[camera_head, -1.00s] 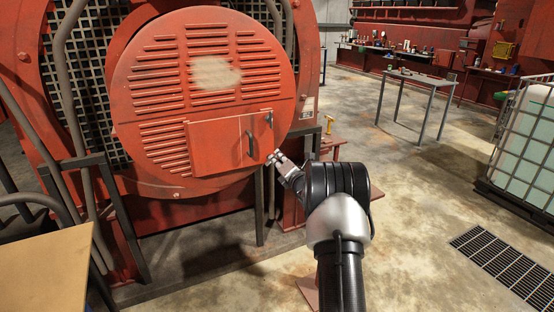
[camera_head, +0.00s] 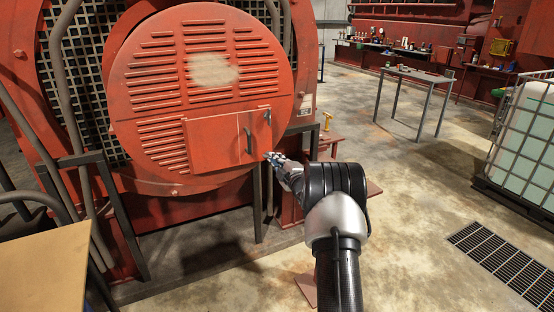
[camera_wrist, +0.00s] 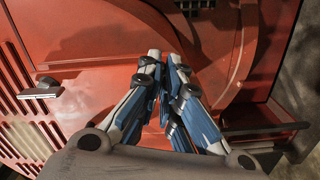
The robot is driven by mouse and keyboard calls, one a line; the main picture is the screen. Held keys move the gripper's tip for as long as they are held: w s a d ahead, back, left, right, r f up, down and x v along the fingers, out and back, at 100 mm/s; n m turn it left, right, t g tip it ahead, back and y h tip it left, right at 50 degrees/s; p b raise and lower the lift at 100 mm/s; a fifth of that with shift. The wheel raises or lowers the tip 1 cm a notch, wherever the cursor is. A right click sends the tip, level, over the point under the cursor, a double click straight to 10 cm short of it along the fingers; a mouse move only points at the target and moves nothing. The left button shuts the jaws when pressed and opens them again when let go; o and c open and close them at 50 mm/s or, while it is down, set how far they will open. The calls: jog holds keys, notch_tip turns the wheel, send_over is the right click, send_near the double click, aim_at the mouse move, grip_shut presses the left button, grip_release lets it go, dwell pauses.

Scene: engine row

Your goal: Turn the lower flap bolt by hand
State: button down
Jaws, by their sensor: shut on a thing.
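The round red louvred cover (camera_head: 205,45) fills the left half of the head view, with a rectangular flap (camera_head: 212,150) in its lower part. The flap has a dark handle (camera_head: 249,140), and a second dark fitting (camera_head: 268,117) sits near its upper right corner. My gripper (camera_head: 270,157) is at the flap's lower right corner. In the wrist view its blue-and-grey fingers (camera_wrist: 164,60) come together at the tips against the red surface. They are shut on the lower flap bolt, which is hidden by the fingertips.
Dark frame posts (camera_head: 257,200) stand below the cover. A small red stand with a yellow tool (camera_head: 327,121) is just right of my gripper. A grey table (camera_head: 418,75) and a caged white tank (camera_head: 525,140) stand farther right. The floor between is mostly clear.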

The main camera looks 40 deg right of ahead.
jog(key=shift+w+a+f+m+p, duration=0.15)
jog(key=shift+a+f+m, duration=0.15)
jog(key=shift+m, duration=2.15)
jog(key=shift+a+f+m+p, duration=0.15)
jog(key=shift+a+m, duration=0.1)
jog(key=shift+m, duration=2.15)
jog(key=shift+w+a+f+m+p, duration=0.1)
jog(key=shift+a+f+m, duration=0.2)
jog(key=shift+m, duration=2.15)
jog(key=c, duration=1.8)
grip_release()
jog(key=v, duration=1.2)
